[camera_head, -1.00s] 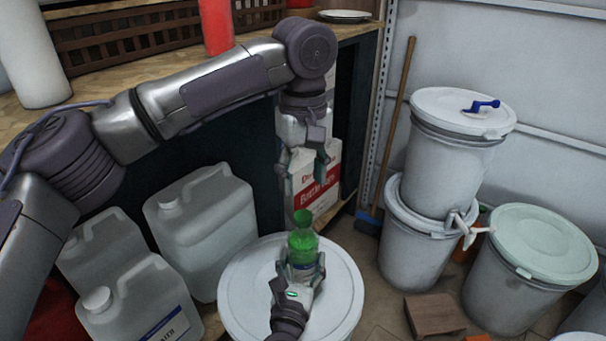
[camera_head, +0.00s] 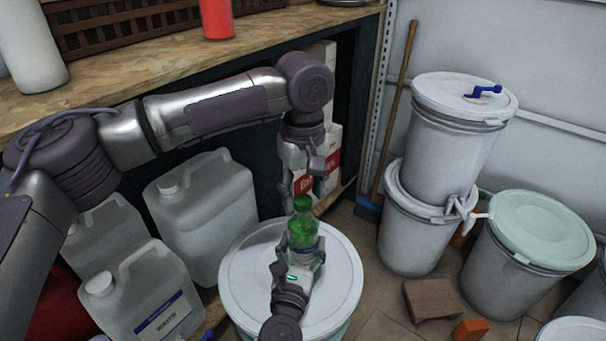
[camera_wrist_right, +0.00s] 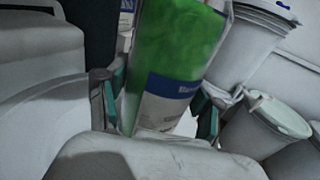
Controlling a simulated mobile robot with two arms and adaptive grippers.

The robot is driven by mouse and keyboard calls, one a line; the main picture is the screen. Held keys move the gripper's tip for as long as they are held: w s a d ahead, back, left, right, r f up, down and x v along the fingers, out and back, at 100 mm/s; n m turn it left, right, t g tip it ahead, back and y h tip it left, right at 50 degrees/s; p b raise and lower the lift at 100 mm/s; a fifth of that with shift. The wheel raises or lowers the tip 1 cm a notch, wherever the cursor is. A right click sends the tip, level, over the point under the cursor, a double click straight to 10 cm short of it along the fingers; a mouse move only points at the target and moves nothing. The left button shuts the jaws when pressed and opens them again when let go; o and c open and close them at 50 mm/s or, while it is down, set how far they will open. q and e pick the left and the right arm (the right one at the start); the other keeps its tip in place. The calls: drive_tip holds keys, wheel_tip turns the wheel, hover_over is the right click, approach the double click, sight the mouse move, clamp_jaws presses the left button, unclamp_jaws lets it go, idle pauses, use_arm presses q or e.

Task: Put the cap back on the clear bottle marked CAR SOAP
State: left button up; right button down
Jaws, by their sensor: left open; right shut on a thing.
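A clear bottle with green contents (camera_head: 302,235) stands over the white drum lid in the head view. My right gripper (camera_head: 298,262) is shut around its lower part. In the right wrist view the bottle (camera_wrist_right: 180,45) fills the middle between the fingers, with a blue and white label whose words I cannot read. A dark green cap-like piece (camera_head: 302,203) shows at the bottle's top; I cannot tell whether it is seated. My left gripper (camera_head: 304,185) hangs just above it, fingers down and open, apparently holding nothing.
The white drum lid (camera_head: 250,285) lies beneath the bottle. White jugs (camera_head: 205,225) stand to the left. Stacked white drums (camera_head: 455,150) and a pale green-lidded drum (camera_head: 540,235) stand to the right. A brown block (camera_head: 432,299) is on the floor. The wooden shelf (camera_head: 140,85) runs behind my left arm.

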use_arm(q)
drive_tip(key=shift+f, duration=0.45)
